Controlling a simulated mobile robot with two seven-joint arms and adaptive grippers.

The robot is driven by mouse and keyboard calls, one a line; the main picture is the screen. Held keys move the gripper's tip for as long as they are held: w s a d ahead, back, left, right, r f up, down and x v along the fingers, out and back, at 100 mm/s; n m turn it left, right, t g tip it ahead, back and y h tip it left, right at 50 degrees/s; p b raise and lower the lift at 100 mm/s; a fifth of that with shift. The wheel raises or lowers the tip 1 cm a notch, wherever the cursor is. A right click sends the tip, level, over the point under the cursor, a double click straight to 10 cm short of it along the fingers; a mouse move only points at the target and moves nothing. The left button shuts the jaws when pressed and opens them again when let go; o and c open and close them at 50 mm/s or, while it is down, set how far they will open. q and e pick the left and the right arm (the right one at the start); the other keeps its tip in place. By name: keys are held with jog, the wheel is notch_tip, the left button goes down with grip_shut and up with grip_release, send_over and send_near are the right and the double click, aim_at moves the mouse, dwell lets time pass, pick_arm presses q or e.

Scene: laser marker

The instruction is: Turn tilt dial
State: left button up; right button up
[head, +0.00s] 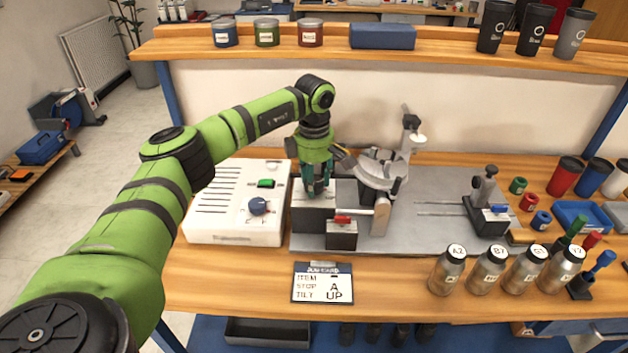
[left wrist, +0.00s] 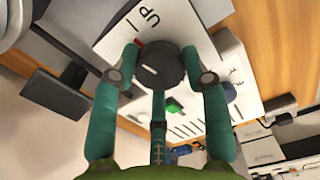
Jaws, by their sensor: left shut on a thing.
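My left gripper (head: 319,190) reaches down over the grey block beside the tilting fixture (head: 382,172). In the left wrist view a dark round dial (left wrist: 160,68) with a short white line on its face sits between the teal fingers of the left gripper (left wrist: 160,74), which are shut on it. In the head view the fingers hide the dial. A white surface with the letters UP (left wrist: 148,18) shows just beyond the dial in the left wrist view. The job card (head: 322,283) on the table reads ITEM, STOP A, TILT UP. My right gripper is out of view.
A white control box (head: 238,200) with a blue knob and green switch stands left of the grey base plate (head: 430,208). A red-topped block (head: 342,232) stands just in front. Several labelled bottles (head: 488,270) stand front right. A shelf (head: 390,55) runs behind.

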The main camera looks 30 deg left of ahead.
pick_arm(q)
jog(key=shift+s+f+m, duration=0.1)
jog(key=shift+f+m, duration=0.05)
jog(key=shift+m, duration=0.95)
jog(key=shift+d, duration=0.1)
jog(key=o, duration=1.2)
jog(key=shift+c, duration=0.2)
jog(key=shift+r, duration=0.2)
jog(key=shift+r, duration=0.35)
notch_tip(320, 180, up, 11)
jog(key=shift+r, duration=0.1)
